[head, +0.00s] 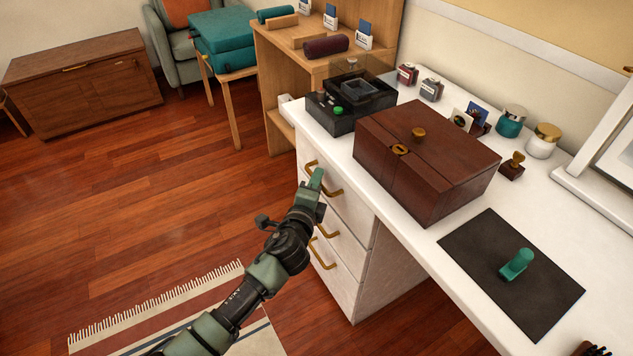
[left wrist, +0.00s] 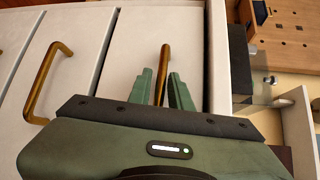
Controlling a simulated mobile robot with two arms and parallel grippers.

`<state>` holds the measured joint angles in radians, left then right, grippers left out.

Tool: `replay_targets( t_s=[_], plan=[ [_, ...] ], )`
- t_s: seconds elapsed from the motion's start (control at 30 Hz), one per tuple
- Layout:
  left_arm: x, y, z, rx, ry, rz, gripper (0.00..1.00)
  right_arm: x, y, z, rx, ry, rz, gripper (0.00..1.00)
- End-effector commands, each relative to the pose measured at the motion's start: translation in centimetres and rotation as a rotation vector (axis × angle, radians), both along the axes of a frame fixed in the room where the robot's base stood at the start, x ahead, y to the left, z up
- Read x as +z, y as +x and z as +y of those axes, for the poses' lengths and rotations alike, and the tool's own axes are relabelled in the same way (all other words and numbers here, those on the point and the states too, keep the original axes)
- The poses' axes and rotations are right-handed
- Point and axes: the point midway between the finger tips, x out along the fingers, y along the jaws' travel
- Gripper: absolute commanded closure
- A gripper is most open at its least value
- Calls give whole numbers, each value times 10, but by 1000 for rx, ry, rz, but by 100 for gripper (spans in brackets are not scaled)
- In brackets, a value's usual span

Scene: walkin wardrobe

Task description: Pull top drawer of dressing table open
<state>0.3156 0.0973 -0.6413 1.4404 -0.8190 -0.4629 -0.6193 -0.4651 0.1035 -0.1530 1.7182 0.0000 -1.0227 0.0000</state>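The white dressing table (head: 407,204) has a stack of drawers with brass handles at its left end. The top drawer (head: 345,208) looks flush with the front. Its brass handle (left wrist: 164,58) lies between the fingers of my left gripper (left wrist: 163,84) in the left wrist view. My right gripper does not show clearly.
A brown wooden box (head: 428,165) and a black tray-like case (head: 352,98) stand on the tabletop above the drawers. A dark mat (head: 510,272) holds a green object (head: 516,263). The floor (head: 190,180) left of the drawers is open, with a striped rug (head: 165,312).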

Motion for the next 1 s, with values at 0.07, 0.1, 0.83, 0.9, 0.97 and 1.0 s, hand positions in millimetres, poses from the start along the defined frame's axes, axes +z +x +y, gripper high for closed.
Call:
replay_targets(
  t_s=[0.07,0.1,0.83,0.9,0.97,1.0],
  plan=[
    [0,4,-1,0,-1,-1,80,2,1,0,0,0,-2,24],
    [0,4,-1,0,-1,0,80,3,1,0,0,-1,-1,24],
    [-1,4,-1,0,-1,1,100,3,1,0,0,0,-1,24],
    [-1,4,-1,0,-1,1,100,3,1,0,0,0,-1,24],
    [-1,4,-1,0,-1,1,100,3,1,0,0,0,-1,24],
    [-1,4,-1,0,-1,1,100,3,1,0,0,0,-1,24]
  ],
)
